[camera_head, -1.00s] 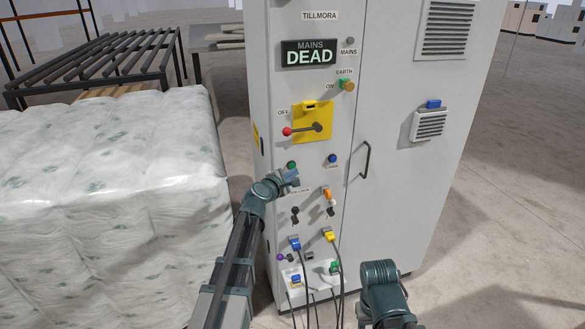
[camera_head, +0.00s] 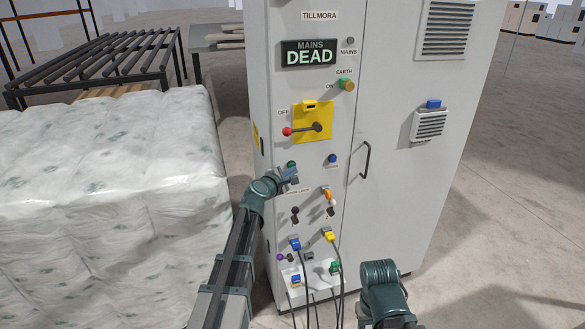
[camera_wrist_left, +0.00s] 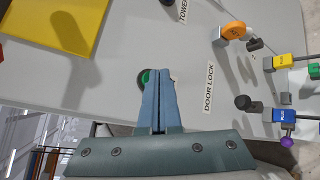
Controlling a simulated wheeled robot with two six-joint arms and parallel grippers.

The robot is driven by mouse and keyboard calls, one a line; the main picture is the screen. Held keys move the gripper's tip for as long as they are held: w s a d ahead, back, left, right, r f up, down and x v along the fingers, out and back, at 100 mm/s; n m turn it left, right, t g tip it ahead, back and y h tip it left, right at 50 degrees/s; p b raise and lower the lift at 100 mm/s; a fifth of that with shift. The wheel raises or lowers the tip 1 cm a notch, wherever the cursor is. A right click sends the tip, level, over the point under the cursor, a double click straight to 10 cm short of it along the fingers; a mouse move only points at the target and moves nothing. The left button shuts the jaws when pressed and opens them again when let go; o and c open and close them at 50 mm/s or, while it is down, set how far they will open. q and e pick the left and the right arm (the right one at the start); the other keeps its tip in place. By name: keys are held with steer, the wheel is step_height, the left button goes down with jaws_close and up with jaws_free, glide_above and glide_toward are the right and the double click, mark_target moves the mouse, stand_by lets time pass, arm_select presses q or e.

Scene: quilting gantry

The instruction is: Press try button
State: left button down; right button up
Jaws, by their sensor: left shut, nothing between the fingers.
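The green button (camera_head: 291,164) sits on the grey cabinet's front, below the yellow switch plate. I cannot read a "try" label beside it. My left gripper (camera_head: 294,174) is shut and empty, its tips just below the green button. In the left wrist view, the closed blue-grey fingers (camera_wrist_left: 160,76) reach over the green button (camera_wrist_left: 144,77) and cover part of it. I cannot tell whether they touch it. A blue button (camera_head: 332,158) is to the right. My right arm shows at the lower right, but its gripper is not visible.
The MAINS display (camera_head: 309,53) reads DEAD. The red-tipped switch handle (camera_head: 287,131) juts out above the green button. An orange knob (camera_head: 327,193) and plugs with hanging cables are below. A wrapped white stack (camera_head: 110,210) stands at the left.

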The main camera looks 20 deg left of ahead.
arm_select(q)
steer(key=shift+w+a, duration=0.2)
steer(key=shift+w, duration=0.05)
steer(key=shift+s+d, duration=0.1)
steer(key=shift+s, duration=0.05)
stand_by(0.5)
steer(key=shift+s+d, duration=0.4)
steer(key=shift+s, duration=0.2)
steer(key=s+d, duration=0.1)
steer(key=s, duration=0.1)
steer(key=s+d, duration=0.1)
steer(key=s, duration=0.1)
steer(key=shift+d, duration=0.4)
steer(key=shift+s+d, duration=0.1)
stand_by(0.4)
